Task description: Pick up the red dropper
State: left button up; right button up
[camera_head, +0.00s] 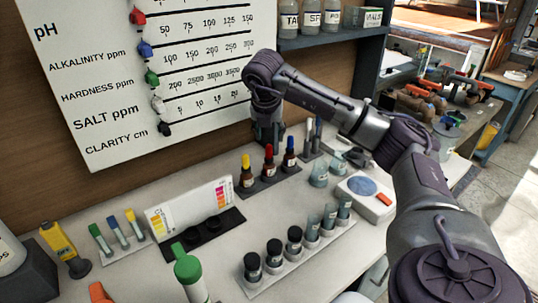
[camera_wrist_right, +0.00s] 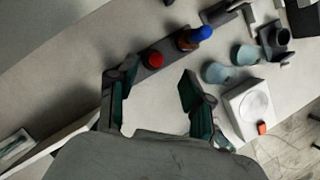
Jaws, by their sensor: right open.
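The red dropper (camera_head: 269,160) stands upright between a yellow-topped dropper (camera_head: 247,170) and a blue-topped dropper (camera_head: 289,152) in a dark rack (camera_head: 272,180). My right gripper (camera_head: 268,143) points down just above and behind the red dropper in the head view. In the right wrist view, the right gripper (camera_wrist_right: 154,92) is open and empty. The red cap (camera_wrist_right: 152,59) shows just beyond the gap between the fingertips, and the blue cap (camera_wrist_right: 202,33) lies to its right. The yellow top is not visible there. My left gripper is not in view.
Black-capped vials (camera_head: 273,250) stand in front of the rack. A color chart stand (camera_head: 190,212) is left. The wall board (camera_head: 150,75) rises behind.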

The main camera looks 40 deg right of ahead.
aim_at(269, 146)
jog(key=p+x, duration=0.1)
jog(key=x, duration=0.2)
jog(key=shift+a, duration=0.15)
jog(key=p+x, duration=0.1)
jog(key=x, duration=0.3)
jog(key=shift+a+f, duration=0.1)
jog(key=shift+f, duration=0.1)
jog(key=c, duration=0.7)
